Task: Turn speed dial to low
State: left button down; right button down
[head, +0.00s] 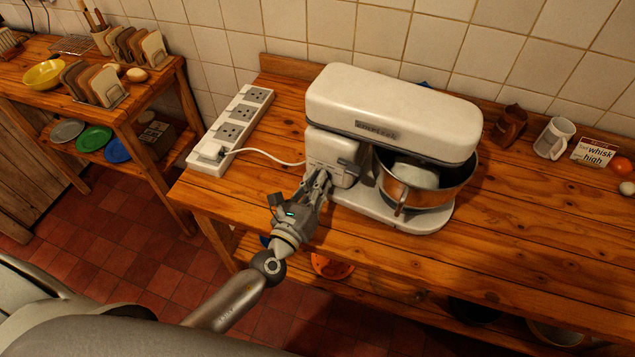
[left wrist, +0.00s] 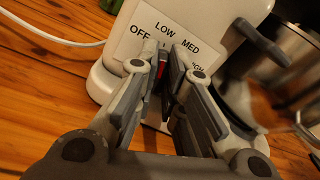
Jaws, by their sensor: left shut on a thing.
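The cream stand mixer (head: 400,97) stands on the pine counter with its steel bowl (head: 425,185) under the head. In the left wrist view its white label (left wrist: 122,52) reads OFF, LOW, MED and a partly covered word ending in GH. My left gripper (head: 325,182) is at the mixer's near left side. In the left wrist view its fingers are closed around the speed dial (left wrist: 163,69), a dark knob with a red mark showing between them. Most of the dial is hidden, so its exact setting cannot be read. My right gripper is not in view.
A white power strip (head: 233,129) lies left of the mixer, its white cord (head: 270,154) running to the mixer. The front right counter is clear.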

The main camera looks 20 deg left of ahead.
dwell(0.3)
pick_arm(q)
jog(key=c, duration=1.5)
grip_release()
jog(key=shift+c, duration=0.2)
jog(key=shift+s, duration=0.15)
jog(key=s+a, duration=0.1)
jog(key=s, duration=1)
jog(key=shift+s+a, duration=0.35)
